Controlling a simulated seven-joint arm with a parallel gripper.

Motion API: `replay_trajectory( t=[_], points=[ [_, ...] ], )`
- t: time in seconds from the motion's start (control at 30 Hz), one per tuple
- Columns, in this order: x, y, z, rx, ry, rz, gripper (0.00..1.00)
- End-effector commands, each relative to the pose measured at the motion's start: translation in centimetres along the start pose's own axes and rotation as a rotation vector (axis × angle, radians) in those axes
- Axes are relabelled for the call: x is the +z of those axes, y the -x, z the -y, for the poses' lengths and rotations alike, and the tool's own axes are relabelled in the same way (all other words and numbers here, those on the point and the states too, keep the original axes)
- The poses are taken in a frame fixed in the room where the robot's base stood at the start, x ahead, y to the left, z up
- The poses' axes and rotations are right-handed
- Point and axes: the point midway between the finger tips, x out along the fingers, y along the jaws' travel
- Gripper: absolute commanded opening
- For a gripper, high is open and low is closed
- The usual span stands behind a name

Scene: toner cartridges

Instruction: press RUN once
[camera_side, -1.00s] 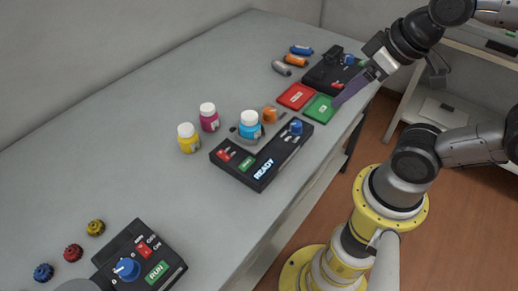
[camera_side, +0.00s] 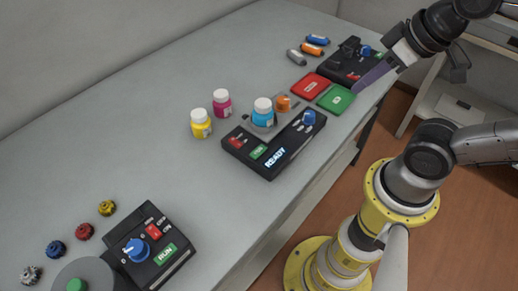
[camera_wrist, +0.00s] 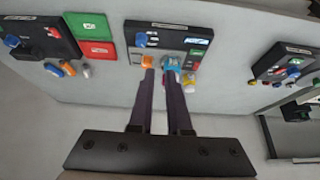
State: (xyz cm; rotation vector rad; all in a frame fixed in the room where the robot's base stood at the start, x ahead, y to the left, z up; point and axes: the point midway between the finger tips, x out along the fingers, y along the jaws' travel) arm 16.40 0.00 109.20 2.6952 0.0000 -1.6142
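The middle black device (camera_side: 270,165) has a screen reading READY, a green RUN button (camera_side: 258,152), a red switch (camera_side: 236,142) and a blue knob (camera_side: 308,118). It also shows at the top of the wrist view (camera_wrist: 150,32). My gripper (camera_side: 357,90) is above the table near the green tray, away from both RUN buttons. In the wrist view its purple fingers (camera_wrist: 159,72) stand apart with nothing between them.
A cyan jar (camera_side: 263,112) stands at the middle device; magenta (camera_side: 222,103) and yellow (camera_side: 201,124) jars stand left of it. Red (camera_side: 308,86) and green (camera_side: 335,99) trays and a third black device (camera_side: 350,58) lie at the far end.

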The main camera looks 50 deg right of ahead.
Motion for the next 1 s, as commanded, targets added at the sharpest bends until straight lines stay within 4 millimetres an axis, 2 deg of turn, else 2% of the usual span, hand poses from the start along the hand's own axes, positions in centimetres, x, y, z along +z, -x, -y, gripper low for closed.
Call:
replay_trajectory(
  t=[0.03, 0.07, 1.0],
  points=[
    [0.00, 0.00, 0.00, 0.000, 0.000, 0.000, 0.05],
    [0.00, 0.00, 0.00, 0.000, 0.000, 0.000, 0.00],
    [0.00, 0.00, 0.00, 0.000, 0.000, 0.000, 0.00]
  ],
)
